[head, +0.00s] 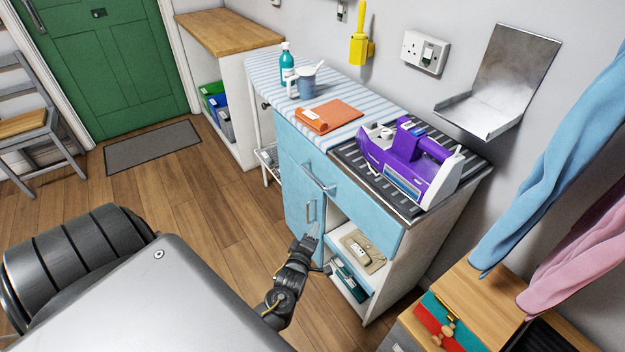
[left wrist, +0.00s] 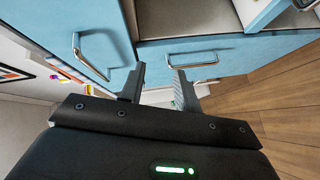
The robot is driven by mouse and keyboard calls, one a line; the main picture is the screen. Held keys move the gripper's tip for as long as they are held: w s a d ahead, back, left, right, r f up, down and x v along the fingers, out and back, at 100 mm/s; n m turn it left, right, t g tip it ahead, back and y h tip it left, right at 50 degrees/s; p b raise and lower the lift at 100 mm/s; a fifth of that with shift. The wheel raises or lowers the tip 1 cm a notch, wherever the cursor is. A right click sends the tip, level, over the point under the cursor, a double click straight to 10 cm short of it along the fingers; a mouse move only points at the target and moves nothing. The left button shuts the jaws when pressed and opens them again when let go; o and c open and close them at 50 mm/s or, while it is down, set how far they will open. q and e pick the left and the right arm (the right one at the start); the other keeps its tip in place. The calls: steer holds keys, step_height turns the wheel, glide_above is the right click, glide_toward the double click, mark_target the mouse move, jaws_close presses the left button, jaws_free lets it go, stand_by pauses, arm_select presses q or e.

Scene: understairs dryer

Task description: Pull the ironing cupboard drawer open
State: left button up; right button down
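The ironing cupboard (head: 388,236) has a pale blue drawer front (head: 368,207) under its dark ribbed top. The drawer's metal bar handle (head: 320,180) also shows in the left wrist view (left wrist: 76,58). A blue door with its own handle (head: 311,212) is below the drawer; that handle appears in the left wrist view (left wrist: 195,64). The drawer looks shut. My left gripper (head: 313,232) is in front of the door, below the drawer handle. In the left wrist view its fingers (left wrist: 158,80) are apart with nothing between them, and the drawer handle lies left of both. My right gripper is out of view.
Open shelves holding a beige item (head: 362,248) are right of the door. A wooden box unit (head: 478,300) is at the right. Floor (head: 215,215) is clear left of the cupboard.

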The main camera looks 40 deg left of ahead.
mark_target(312, 175)
arm_select(q)
steer(key=w+a+r+n+t+y+b, duration=0.1)
steer(key=a+r+n+y, duration=0.15)
steer(key=r, duration=0.25)
steer(key=w+a+r+n+t+y, duration=0.1)
steer(key=r+n, duration=0.3)
steer(key=r, duration=0.1)
steer(key=x, duration=1)
steer(key=shift+w+a+r, duration=0.1)
steer(key=shift+a+r, duration=0.05)
steer(key=shift+a, duration=0.2)
jaws_close()
